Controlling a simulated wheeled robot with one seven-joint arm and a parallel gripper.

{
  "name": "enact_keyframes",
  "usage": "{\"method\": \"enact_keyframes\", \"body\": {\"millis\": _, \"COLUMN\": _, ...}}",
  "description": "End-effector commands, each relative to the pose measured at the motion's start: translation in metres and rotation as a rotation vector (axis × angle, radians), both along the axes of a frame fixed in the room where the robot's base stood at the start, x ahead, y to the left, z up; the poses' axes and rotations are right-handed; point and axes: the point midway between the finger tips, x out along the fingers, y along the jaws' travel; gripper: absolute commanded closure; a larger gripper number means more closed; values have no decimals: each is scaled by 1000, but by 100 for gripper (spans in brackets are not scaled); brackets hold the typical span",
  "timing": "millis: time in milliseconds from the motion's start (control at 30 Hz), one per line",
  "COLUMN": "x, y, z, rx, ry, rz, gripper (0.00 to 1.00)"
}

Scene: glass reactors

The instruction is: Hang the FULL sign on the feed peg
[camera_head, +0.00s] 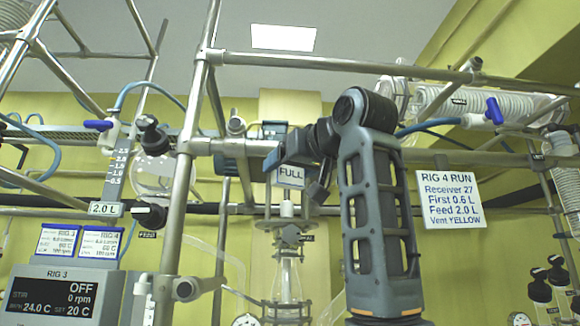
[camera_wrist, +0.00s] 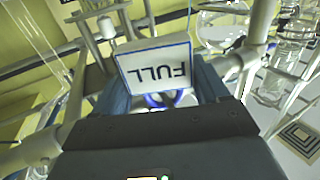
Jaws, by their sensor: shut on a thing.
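The FULL sign (camera_head: 291,176) is a small white plate with a blue border and dark lettering. It hangs upright below my gripper (camera_head: 284,152) in the head view, near the horizontal rail. In the wrist view the sign (camera_wrist: 155,68) shows with its lettering upside down, between the two fingers of my gripper (camera_wrist: 162,92). My gripper is shut on the sign; a blue loop shows at the sign's lower edge there. I cannot pick out the feed peg for certain in either view.
A graduated feed-like vessel (camera_head: 118,160) with a 2.0 L tag (camera_head: 104,209) stands at left, above the RIG 3 controller (camera_head: 66,294). A metal upright (camera_head: 185,170) and rails (camera_head: 330,66) surround my arm. A RIG 4 RUN board (camera_head: 450,199) hangs at right. Glassware (camera_head: 287,280) stands below the sign.

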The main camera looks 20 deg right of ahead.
Motion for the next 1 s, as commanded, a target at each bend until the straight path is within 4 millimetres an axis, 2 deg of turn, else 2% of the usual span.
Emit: {"method": "enact_keyframes", "body": {"millis": 1000, "x": 1, "y": -1, "z": -9, "rx": 0, "ry": -1, "rz": 0, "gripper": 56}}
